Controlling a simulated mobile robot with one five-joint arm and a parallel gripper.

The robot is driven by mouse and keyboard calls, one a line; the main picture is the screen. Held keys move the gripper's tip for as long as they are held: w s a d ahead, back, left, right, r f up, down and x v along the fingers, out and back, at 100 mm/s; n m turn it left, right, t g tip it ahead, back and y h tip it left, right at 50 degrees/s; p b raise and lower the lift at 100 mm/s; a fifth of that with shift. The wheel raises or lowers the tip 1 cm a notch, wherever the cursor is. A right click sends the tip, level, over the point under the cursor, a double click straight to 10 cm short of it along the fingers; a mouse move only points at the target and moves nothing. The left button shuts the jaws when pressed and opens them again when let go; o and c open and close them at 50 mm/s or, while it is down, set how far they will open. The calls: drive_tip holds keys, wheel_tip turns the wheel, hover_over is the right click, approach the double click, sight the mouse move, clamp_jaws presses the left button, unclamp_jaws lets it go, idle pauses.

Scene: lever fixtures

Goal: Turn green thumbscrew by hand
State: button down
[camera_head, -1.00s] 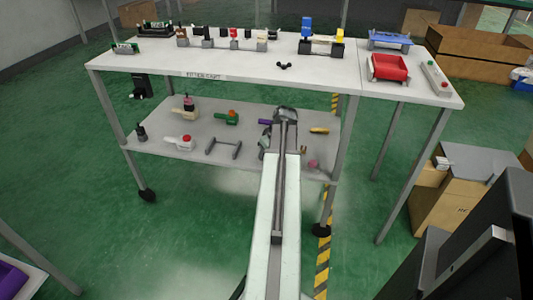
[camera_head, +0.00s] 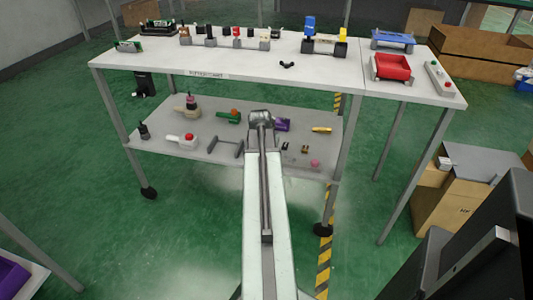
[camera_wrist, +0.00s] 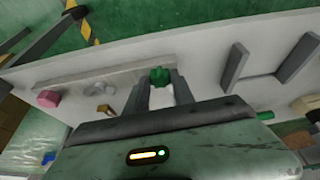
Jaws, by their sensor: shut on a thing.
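The green thumbscrew (camera_wrist: 160,75) shows in the wrist view between the two fingertips of my gripper (camera_wrist: 160,86). The fingers stand on either side of it and are shut on it. It is beside a long pale grey bar on the light shelf surface. In the head view my arm reaches to the lower shelf (camera_head: 190,148) of the bench. There the arm's grey end hides the thumbscrew and the fingertips.
In the head view, a grey handle (camera_head: 225,148), a red-knobbed fixture (camera_head: 186,138) and a green fixture with an orange knob (camera_head: 229,116) lie left of my arm. A purple part (camera_head: 282,124) and a pink knob (camera_head: 315,163) lie right.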

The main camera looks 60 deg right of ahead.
drive_tip(key=shift+w+m+g, duration=0.15)
drive_tip(key=shift+m+g, duration=0.3)
drive_tip(key=shift+m, duration=0.65)
drive_tip(key=shift+w+m+g, duration=0.1)
drive_tip(key=shift+m+g, duration=0.35)
drive_tip(key=shift+m, duration=0.65)
drive_tip(key=c, duration=1.1)
unclamp_jaws()
drive_tip(key=shift+o, duration=0.2)
drive_tip(key=shift+r, duration=0.1)
drive_tip(key=p+v, duration=0.7)
drive_tip(key=shift+a+r, duration=0.2)
drive_tip(key=shift+r, duration=0.05)
